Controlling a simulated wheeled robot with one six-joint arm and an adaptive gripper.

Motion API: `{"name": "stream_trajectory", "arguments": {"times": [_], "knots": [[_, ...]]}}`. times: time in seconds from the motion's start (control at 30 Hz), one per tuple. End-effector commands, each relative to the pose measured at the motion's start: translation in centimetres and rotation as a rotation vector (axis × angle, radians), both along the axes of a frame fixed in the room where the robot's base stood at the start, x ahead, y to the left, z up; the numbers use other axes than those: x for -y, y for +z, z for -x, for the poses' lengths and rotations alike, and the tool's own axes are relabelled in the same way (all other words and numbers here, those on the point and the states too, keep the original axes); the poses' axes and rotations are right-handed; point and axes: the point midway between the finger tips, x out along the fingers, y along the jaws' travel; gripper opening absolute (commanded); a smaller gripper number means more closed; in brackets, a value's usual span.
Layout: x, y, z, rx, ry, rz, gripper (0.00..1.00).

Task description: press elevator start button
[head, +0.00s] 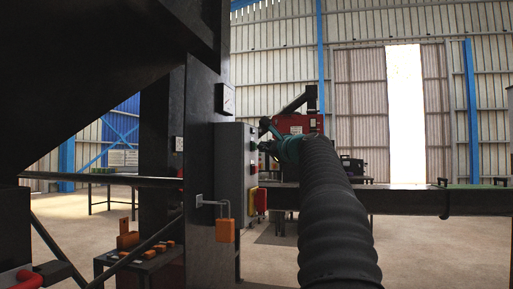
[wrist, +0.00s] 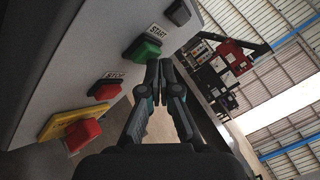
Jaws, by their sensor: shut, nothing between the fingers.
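The green start button (wrist: 142,50) sits on the grey control box (wrist: 90,50) in the wrist view, beside a white START label (wrist: 158,30). My gripper (wrist: 159,66) is shut and empty. Its fingertips appear just to the right of and below the green button in the wrist view; I cannot tell whether they touch it. In the head view, the control box (head: 230,165) is on the dark press frame, and my gripper (head: 262,135) is at its right side, near the upper buttons. My arm and gripper partly hide that spot.
A red STOP button (wrist: 106,91) and a larger red button (wrist: 83,135) on a yellow base (wrist: 60,125) are lower on the box. A dark switch (wrist: 179,13) is above. An orange padlock (head: 225,230) hangs left. A dark horizontal beam (head: 410,201) runs right.

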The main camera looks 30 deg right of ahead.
Motion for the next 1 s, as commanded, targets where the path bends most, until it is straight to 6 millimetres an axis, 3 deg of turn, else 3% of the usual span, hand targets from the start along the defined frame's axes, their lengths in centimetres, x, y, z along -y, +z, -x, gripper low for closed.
{"name": "stream_trajectory", "arguments": {"times": [1.0], "knots": [[0.09,-0.01,0.16,-0.001,0.001,0.000,0.00]]}}
